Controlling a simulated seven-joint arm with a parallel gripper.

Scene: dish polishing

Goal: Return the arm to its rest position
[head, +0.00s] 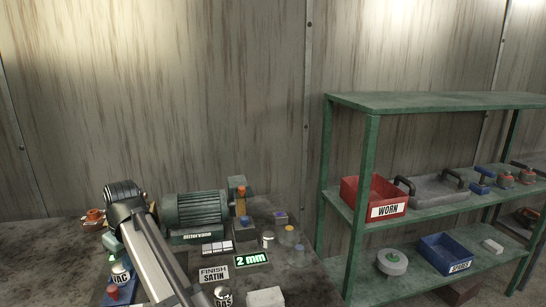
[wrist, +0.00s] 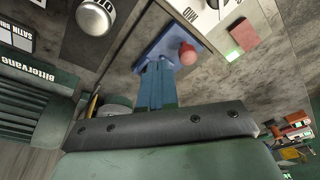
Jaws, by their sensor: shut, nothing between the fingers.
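In the head view my arm (head: 155,255) rises from the bottom edge at the left to a dark joint (head: 124,193) over the bench. The fingers cannot be made out there.
A green motor (head: 197,209) stands close right of my arm. A FINISH SATIN sign (head: 214,274) and a 2 mm display (head: 252,260) lie to the right. A green shelf (head: 430,101) holds a red WORN bin (head: 387,210) and a blue SPARES bin (head: 446,253).

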